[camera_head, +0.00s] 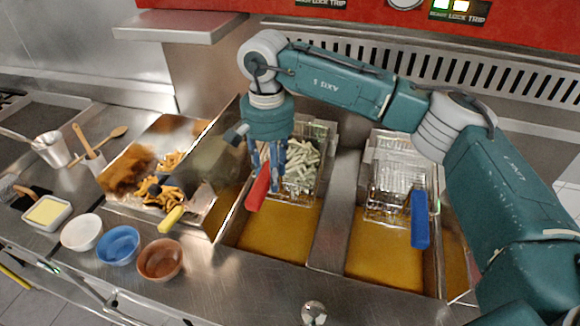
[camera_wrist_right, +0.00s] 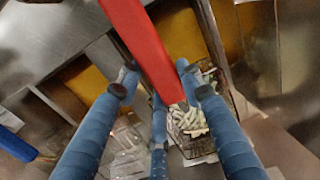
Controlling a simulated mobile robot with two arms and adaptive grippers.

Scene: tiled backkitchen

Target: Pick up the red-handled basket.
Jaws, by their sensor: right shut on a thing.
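The red-handled basket (camera_head: 302,168) is a wire fry basket filled with pale fries, in the back part of the left fryer vat. Its red handle (camera_head: 259,188) points toward the front. My right gripper (camera_head: 268,178) reaches down from above and is shut on the red handle. In the right wrist view the red handle (camera_wrist_right: 143,45) runs between the blue fingers (camera_wrist_right: 157,85), with fries in the basket (camera_wrist_right: 190,118) beyond. The fingers hide part of the handle in the head view. My left gripper is in neither view.
A blue-handled basket (camera_head: 398,185) sits in the right vat, apparently empty. Left are a metal tray (camera_head: 120,205) with fried food and a yellow-handled tool (camera_head: 172,219), and white (camera_head: 82,232), blue (camera_head: 118,245) and brown (camera_head: 160,260) bowls. Golden oil (camera_head: 280,235) fills the vats' fronts.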

